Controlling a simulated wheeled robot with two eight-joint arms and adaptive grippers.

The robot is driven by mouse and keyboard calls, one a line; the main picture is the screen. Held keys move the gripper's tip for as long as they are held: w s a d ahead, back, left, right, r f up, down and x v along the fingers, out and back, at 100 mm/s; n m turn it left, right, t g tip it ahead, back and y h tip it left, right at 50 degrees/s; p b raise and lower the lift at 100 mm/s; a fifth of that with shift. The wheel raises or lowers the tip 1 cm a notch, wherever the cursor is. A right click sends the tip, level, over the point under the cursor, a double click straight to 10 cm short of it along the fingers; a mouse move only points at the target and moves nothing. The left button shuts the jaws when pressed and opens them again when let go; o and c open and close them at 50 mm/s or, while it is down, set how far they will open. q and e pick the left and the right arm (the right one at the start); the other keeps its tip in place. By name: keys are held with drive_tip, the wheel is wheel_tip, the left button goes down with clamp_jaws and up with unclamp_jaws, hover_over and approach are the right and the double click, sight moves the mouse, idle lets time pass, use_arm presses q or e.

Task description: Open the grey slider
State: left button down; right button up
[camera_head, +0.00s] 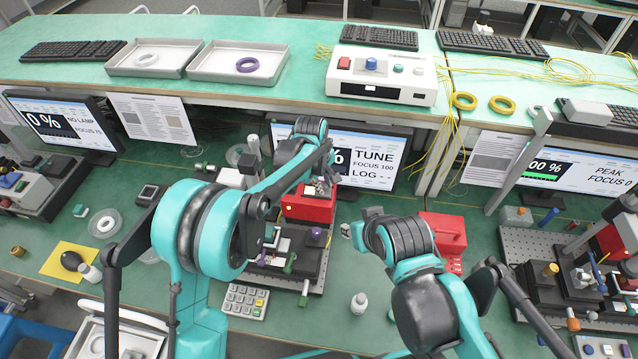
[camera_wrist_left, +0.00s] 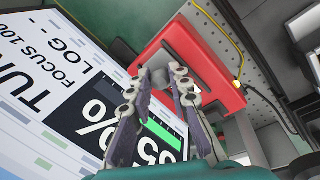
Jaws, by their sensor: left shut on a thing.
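My left gripper (camera_head: 322,188) is over the top of a red box (camera_head: 308,210) in the middle of the bench, just in front of the screen reading TUNE. In the left wrist view, its two fingers (camera_wrist_left: 161,78) are close around a small grey part, which I take for the grey slider (camera_wrist_left: 160,79), at the edge of the red box (camera_wrist_left: 212,62). The fingers hide much of this part, so its position along its travel cannot be told.
A second red device (camera_head: 443,232) stands right of the box. The monitor (camera_head: 378,160) is close behind my left gripper. A yellow cable (camera_wrist_left: 240,48) runs beside the box.

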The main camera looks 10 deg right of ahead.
sight(319, 198)
use_arm(q)
drive_tip(key=c, duration=1.4)
unclamp_jaws()
wheel_tip(319, 198, up, 12)
drive_tip(key=s+a, duration=0.1)
drive_tip(key=a, duration=0.1)
drive_tip(key=shift+s+f, duration=0.1)
drive_tip(key=s+a+r+m+t+b, duration=0.15)
drive_tip(key=s+a, duration=0.35)
drive_tip(key=a, duration=0.5)
drive_tip(key=s+a+r+m+t+b, duration=0.1)
drive_tip(key=s+a+m+t+b, duration=0.3)
drive_tip(key=a, duration=0.6)
drive_tip(key=s+a+f+y+b, duration=0.1)
drive_tip(key=s+a+f, duration=0.3)
drive_tip(key=s+a, duration=0.2)
drive_tip(key=s+a+f+m+b, duration=0.1)
drive_tip(key=s+a+f, duration=0.3)
drive_tip(key=s, duration=0.3)
drive_tip(key=shift+s+a+f+y, duration=0.2)
drive_tip(key=shift+a+f+y, duration=0.2)
drive_tip(key=shift+a, duration=0.5)
